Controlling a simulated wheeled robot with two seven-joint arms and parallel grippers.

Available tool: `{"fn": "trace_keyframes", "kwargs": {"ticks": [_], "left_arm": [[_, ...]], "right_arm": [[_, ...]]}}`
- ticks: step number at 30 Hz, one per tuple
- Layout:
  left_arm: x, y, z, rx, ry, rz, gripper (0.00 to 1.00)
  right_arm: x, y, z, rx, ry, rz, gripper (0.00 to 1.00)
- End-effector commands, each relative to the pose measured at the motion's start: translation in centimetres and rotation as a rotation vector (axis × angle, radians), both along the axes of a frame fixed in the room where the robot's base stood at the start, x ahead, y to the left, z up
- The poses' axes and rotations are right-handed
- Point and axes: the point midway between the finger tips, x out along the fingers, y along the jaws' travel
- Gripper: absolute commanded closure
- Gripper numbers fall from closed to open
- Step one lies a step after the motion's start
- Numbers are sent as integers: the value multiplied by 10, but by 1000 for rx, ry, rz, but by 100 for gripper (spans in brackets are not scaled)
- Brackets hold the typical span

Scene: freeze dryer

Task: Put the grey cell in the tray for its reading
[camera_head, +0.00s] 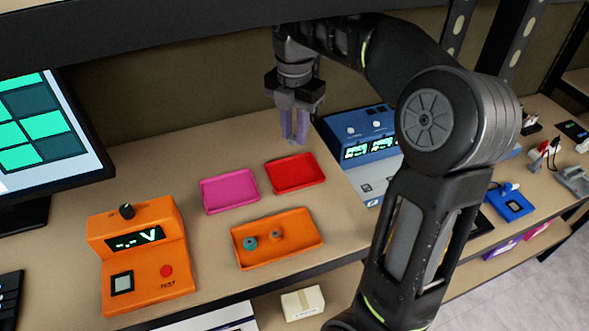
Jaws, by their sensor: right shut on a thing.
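My right gripper (294,138) points down above the back of the table, behind the red tray (295,186). Its pale fingers are shut on a small greyish thing, most likely the grey cell, which is mostly hidden between them. The pink tray (230,205) and the red tray look empty. The orange tray (300,257) in front holds a teal cell (250,243) and a brownish cell (277,235), standing apart. An orange tester (146,262) at the left shows dashes and a V on its display. My left gripper is not in view.
A blue instrument (365,150) stands right of the trays, partly behind my right arm. A monitor (45,125) is at the left. A blue device (510,203) stands farther right. A pale box (302,302) sits below the table edge. The table behind the pink tray is clear.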

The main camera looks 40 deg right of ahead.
Motion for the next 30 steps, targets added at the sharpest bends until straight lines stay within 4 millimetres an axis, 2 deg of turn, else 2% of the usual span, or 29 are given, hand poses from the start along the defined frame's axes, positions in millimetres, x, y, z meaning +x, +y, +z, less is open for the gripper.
{"fn": "trace_keyframes", "kwargs": {"ticks": [5,9,12,23,30], "left_arm": [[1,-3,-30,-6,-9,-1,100],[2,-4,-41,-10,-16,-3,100],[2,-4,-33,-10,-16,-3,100],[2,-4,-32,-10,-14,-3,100],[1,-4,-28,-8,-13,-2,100]], "right_arm": [[0,0,-31,0,0,0,100],[0,0,-54,0,2,0,100],[0,0,-58,0,2,0,100],[0,0,-63,0,2,0,100],[-1,0,-92,1,3,0,100]]}}
